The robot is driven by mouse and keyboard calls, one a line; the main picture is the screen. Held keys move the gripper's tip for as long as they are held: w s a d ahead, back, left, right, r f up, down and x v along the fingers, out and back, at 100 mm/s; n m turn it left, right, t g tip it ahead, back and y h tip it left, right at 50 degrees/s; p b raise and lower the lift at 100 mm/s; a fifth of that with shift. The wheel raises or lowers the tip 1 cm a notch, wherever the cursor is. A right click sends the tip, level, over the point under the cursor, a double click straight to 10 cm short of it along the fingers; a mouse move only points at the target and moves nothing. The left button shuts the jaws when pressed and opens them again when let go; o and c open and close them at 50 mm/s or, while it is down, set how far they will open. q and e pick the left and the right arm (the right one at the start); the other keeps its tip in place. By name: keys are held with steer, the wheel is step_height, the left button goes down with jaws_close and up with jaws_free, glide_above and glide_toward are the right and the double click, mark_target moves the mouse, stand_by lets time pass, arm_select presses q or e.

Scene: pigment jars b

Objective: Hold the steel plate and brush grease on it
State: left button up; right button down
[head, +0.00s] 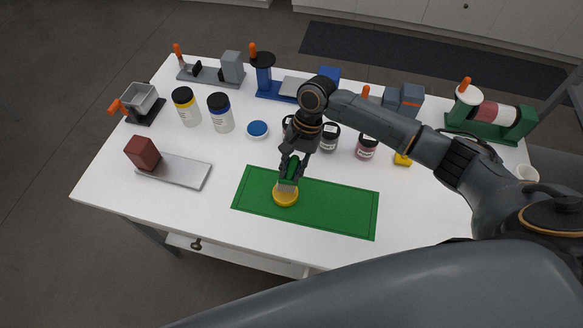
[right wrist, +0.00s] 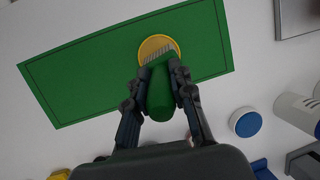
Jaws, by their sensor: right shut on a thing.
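My right gripper (head: 291,170) is shut on a brush with a green handle (right wrist: 161,95). The brush points down, its pale bristles (right wrist: 158,55) at a round yellow dish (head: 285,198) on the green mat (head: 335,207). I cannot tell how deep the bristles reach into it. In the right wrist view, the dish (right wrist: 160,44) shows beyond the bristles. A flat grey plate (head: 185,172), likely the steel one, lies left of the mat with a dark red block (head: 142,153) at its left end. My left gripper is not in view.
Small dark-lidded jars (head: 366,147) stand behind the mat. Several orange-handled devices line the back edge. White table (head: 110,178) is clear at front left.

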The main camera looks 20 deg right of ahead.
mark_target(292, 163)
steer(key=shift+f, duration=0.55)
stand_by(0.6)
steer(key=shift+s+f+p, duration=0.1)
steer(key=shift+p, duration=0.45)
stand_by(2.3)
step_height(292, 163, up, 7)
steer(key=p, duration=0.9)
stand_by(0.4)
stand_by(0.5)
